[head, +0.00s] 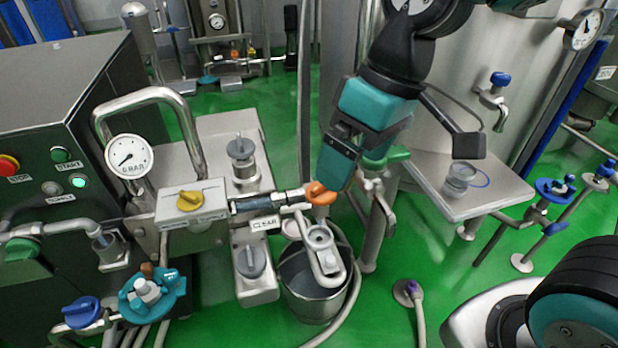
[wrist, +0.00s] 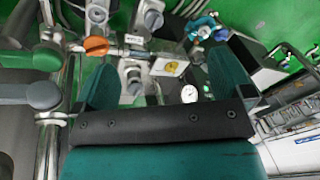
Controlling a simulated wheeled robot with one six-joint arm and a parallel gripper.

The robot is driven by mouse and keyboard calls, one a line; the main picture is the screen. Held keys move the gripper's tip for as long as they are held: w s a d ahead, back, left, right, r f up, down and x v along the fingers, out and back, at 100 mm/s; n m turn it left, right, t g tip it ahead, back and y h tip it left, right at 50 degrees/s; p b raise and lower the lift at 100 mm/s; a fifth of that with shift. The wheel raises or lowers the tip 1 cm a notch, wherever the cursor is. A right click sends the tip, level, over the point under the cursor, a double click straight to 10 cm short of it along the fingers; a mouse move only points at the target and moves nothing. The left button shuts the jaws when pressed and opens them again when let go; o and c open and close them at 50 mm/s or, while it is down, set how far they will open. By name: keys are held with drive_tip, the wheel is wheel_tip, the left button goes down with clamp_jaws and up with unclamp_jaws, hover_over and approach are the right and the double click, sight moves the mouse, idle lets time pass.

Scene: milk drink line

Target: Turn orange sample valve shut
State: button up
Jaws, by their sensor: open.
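The orange sample valve handle (head: 320,193) sits at the right end of a short metal pipe, above a steel bucket (head: 312,290). It also shows in the wrist view (wrist: 96,46), beyond the tip of the left finger. My gripper (head: 338,172) is over the handle in the head view, with a teal finger covering part of it. In the wrist view my gripper (wrist: 163,80) has its two teal fingers wide apart with nothing between them. The handle appears off to the left finger's side, not between the fingers. I cannot tell whether that finger touches it.
A green valve handle (head: 395,154) is close behind my gripper. A yellow knob (head: 190,199) on a metal box and a pressure gauge (head: 129,155) stand to the left. A steel shelf (head: 500,195) with a clear jar (head: 460,178) is to the right.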

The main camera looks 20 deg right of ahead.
drive_tip(key=w+d+f+h, duration=0.1)
drive_tip(key=w+f, duration=0.2)
drive_tip(key=w, duration=0.8)
drive_tip(key=h, duration=0.2)
hover_over(321, 190)
wheel_tip(321, 190, down, 7)
drive_tip(key=shift+m, duration=0.4)
drive_tip(key=f, duration=1.1)
drive_tip(key=w+f+p, duration=0.1)
drive_tip(key=f, duration=0.5)
drive_tip(key=shift+d, duration=0.2)
drive_tip(key=c, duration=0.9)
